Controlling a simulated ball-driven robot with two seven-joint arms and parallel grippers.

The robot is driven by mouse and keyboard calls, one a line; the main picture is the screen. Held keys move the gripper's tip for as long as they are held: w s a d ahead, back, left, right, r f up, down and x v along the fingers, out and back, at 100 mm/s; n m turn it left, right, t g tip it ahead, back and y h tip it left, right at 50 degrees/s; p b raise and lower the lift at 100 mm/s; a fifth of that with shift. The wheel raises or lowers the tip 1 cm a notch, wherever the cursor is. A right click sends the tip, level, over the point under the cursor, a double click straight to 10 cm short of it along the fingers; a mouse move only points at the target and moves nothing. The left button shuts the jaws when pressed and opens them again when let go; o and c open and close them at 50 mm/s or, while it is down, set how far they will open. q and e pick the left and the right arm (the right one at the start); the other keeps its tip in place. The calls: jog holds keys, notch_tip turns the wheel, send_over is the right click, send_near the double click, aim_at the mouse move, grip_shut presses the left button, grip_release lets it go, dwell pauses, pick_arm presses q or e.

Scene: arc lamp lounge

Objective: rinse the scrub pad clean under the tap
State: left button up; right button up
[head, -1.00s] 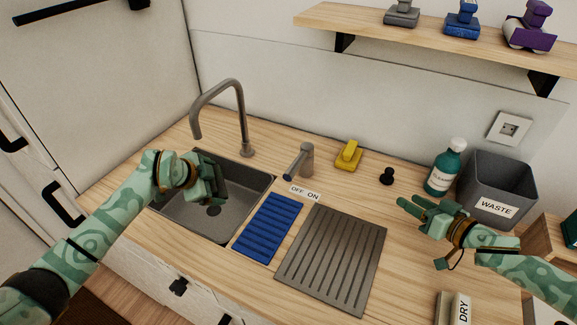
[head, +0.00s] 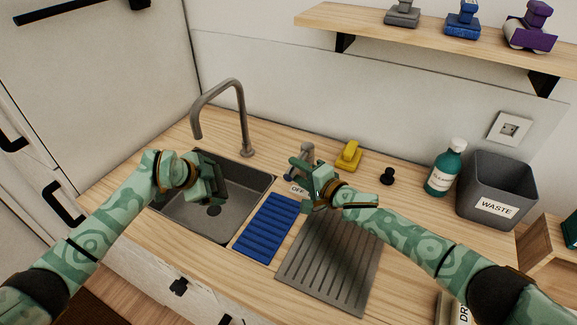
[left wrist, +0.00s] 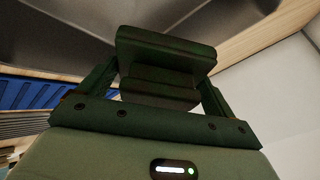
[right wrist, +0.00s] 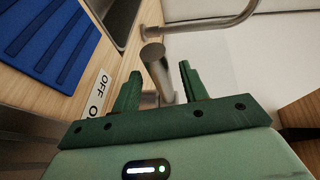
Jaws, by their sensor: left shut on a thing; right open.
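The scrub pad, a dark green block, shows in the left wrist view (left wrist: 165,50). My left gripper (head: 208,182) is shut on it and holds it over the grey sink (head: 178,215). In the head view my gripper mostly hides the pad. The tap (head: 240,112) arches over the back of the sink, and no water shows under its spout. My right gripper (head: 312,180) is open at the grey tap lever (right wrist: 156,70). In the right wrist view the lever stands between the open fingers, with gaps at both sides.
An OFF/ON label (right wrist: 101,95) lies by the lever. A blue ribbed mat (head: 266,228) and a grey draining board (head: 325,270) are right of the sink. A yellow scrubber (head: 349,156), black knob (head: 387,176), cleaner bottle (head: 444,168) and waste bin (head: 497,190) stand further right.

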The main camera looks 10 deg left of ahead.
jog(key=shift+x, duration=2.15)
jog(key=shift+c, duration=0.3)
jog(key=shift+f, duration=0.1)
grip_shut()
